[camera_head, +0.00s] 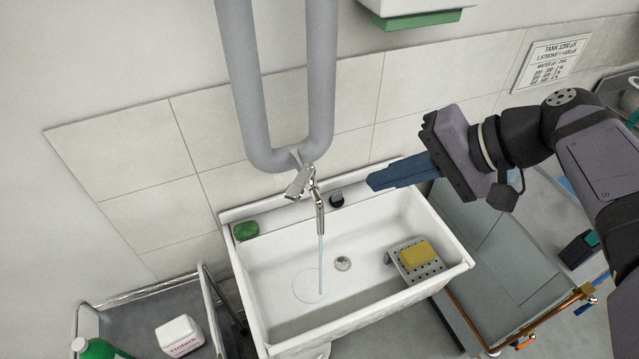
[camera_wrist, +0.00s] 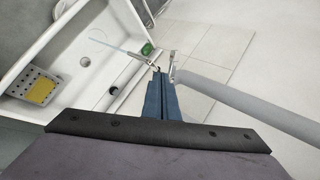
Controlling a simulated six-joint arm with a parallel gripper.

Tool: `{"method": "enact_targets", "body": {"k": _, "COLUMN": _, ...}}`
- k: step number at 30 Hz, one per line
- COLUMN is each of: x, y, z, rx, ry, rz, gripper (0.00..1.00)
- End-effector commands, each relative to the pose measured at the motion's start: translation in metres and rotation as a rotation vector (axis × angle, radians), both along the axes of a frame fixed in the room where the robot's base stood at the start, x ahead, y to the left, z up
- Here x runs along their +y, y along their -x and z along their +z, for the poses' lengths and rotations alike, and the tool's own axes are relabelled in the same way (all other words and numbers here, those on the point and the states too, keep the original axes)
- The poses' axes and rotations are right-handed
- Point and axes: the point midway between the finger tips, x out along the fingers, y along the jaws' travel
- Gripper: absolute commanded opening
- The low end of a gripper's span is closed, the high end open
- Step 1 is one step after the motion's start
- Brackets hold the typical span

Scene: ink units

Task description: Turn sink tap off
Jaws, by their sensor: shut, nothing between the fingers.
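The sink tap (camera_head: 318,200) stands at the back of the white sink (camera_head: 265,285), with a thin stream of water (camera_head: 321,265) running from its spout into the basin. A metal lever (camera_head: 299,183) sits at the tap's upper left, below the grey pipe. My gripper (camera_head: 372,184) is shut and empty, in the air to the right of the tap and apart from it. In the wrist view my blue fingers (camera_wrist: 159,78) are together and point toward the tap (camera_wrist: 140,59); the gap in depth is hard to judge there.
A thick grey U-shaped pipe (camera_head: 322,90) hangs just above the tap. A green soap (camera_head: 246,231) lies on the sink's left ledge. A perforated tray (camera_head: 431,267) with a yellow sponge (camera_head: 417,253) sits at the sink's right. The space between my gripper and the tap looks clear.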

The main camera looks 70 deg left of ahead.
Motion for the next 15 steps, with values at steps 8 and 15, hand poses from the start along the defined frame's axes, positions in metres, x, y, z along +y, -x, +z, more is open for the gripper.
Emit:
{"method": "enact_targets", "body": {"k": 8, "x": 0.002, "y": 0.002, "z": -0.003, "rx": 0.000, "ry": 0.001, "rz": -0.001, "gripper": 0.00}}
{"method": "enact_targets", "body": {"k": 15, "x": 0.015, "y": 0.016, "z": -0.020, "rx": 0.000, "ry": 0.005, "rz": 0.001, "gripper": 0.00}}
